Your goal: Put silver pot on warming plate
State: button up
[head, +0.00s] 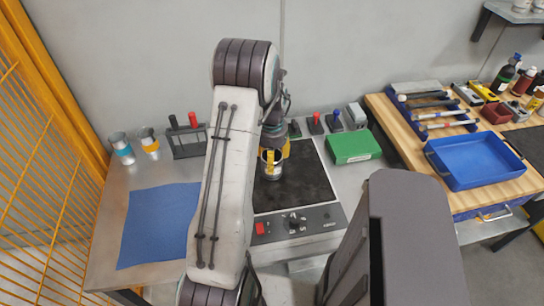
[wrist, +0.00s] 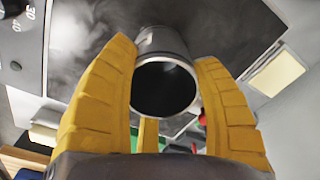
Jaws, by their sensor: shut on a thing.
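The silver pot (head: 271,170) is seen over the back left part of the black warming plate (head: 305,185), which has a front panel with a knob and a red switch. My gripper (head: 274,155) is shut on the pot. In the wrist view the two yellow fingers of my gripper (wrist: 166,58) press on either side of the pot (wrist: 160,46), whose dark open mouth faces the camera. I cannot tell whether the pot's base touches the plate. My arm hides the plate's left edge in the head view.
A blue mat (head: 155,225) lies left of my arm, with two metal cups (head: 121,148) behind it. A green box (head: 353,147) stands right of the plate. A wooden bench with a blue tray (head: 476,160) is at the right. A yellow fence (head: 40,150) borders the left.

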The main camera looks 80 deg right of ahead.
jog(key=shift+f, duration=0.15)
jog(key=o, duration=1.3)
jog(key=shift+c, duration=0.2)
notch_tip(320, 180, up, 12)
jog(key=b, duration=0.4)
jog(key=shift+a+r, duration=0.2)
